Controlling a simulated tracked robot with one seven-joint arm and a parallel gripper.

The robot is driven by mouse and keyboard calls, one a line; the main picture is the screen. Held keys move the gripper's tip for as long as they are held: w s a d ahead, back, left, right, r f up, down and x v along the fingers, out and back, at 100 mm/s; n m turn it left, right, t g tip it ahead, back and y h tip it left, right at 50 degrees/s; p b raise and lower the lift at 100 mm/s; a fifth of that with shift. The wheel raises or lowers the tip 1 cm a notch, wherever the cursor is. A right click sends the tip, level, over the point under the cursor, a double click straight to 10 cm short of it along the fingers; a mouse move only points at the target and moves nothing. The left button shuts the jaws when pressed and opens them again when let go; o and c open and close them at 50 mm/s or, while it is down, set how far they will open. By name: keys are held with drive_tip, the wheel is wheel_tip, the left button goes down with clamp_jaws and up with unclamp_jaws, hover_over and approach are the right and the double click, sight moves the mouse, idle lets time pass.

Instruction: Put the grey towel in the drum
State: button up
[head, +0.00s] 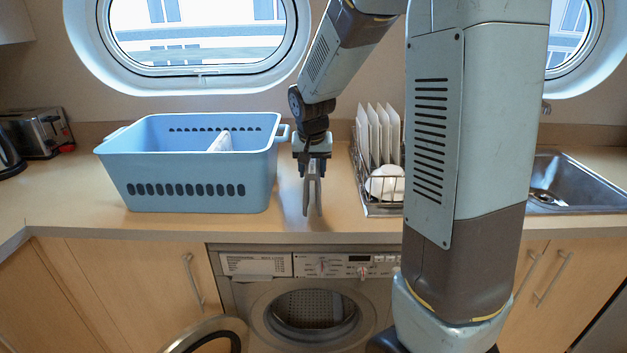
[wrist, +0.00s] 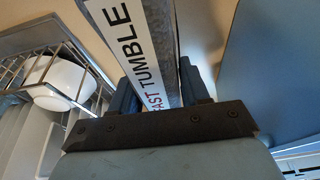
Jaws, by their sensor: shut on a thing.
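My gripper (head: 313,185) is above the counter's front part, between the blue basket and the dish rack, pointing down. It is shut on a narrow grey thing, which I take to be the grey towel (head: 307,197). In the wrist view, a white strip lettered "FAST TUMBLE" on the towel (wrist: 150,45) runs between the two fingers (wrist: 158,90). The drum (head: 315,308) is in the washing machine below the counter, lower than my gripper. Its round door (head: 208,335) stands open to the left. Much of the drum's inside is dark.
The blue basket (head: 200,175) stands left of my gripper with a white thing (head: 220,142) inside. The dish rack (head: 383,208) with white dishes is close on the right. A sink (head: 570,185) is farther right, a toaster (head: 38,132) far left. The counter edge overhangs the machine.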

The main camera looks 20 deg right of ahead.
drive_tip(key=shift+s+x, duration=0.1)
drive_tip(key=shift+x, duration=0.85)
drive_tip(key=shift+s+x, duration=0.15)
drive_tip(key=shift+x, duration=0.8)
drive_tip(key=shift+f, duration=0.15)
drive_tip(key=o, duration=1.3)
